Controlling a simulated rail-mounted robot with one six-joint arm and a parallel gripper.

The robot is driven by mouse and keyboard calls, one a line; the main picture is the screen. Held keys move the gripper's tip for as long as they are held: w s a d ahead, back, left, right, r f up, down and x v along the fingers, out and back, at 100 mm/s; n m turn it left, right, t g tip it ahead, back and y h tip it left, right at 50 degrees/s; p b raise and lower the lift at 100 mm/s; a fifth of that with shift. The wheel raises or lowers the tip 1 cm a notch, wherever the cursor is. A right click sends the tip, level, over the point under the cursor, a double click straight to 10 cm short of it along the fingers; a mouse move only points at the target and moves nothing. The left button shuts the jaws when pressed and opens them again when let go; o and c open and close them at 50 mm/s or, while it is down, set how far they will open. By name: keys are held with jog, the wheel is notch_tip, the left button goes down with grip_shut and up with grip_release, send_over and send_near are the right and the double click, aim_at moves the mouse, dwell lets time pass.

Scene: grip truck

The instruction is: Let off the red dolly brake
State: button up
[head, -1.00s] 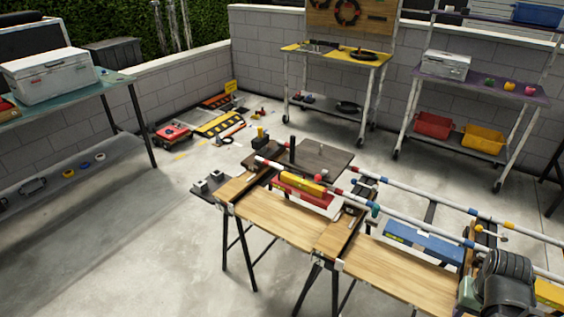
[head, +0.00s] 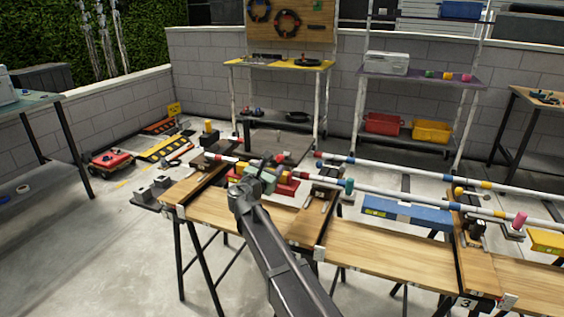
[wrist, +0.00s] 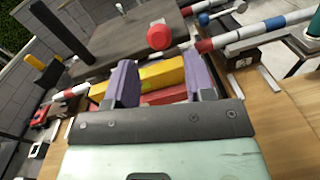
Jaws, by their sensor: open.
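A red ball knob (wrist: 159,37) shows in the wrist view at the near edge of a dark flat deck (wrist: 95,45); I take it for the red brake handle. In the head view the deck (head: 290,145) is at the far end of the bench, and my arm crowds the knob's area. My gripper (wrist: 160,82) is open, its two purple fingers apart with nothing clamped. In the head view my gripper (head: 272,172) is over the bench's left end.
A yellow bar (wrist: 150,76) and a red block lie below the fingers. Striped rails (head: 420,195) run along the bench to the right. A blue block (head: 405,215) and a pink knob (head: 519,219) are further right. A black post (wrist: 60,30) stands on the left.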

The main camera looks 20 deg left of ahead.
aim_at(282, 158)
jog(key=w, duration=0.7)
jog(key=shift+w+d, duration=0.4)
jog(key=shift+c, duration=0.3)
grip_shut()
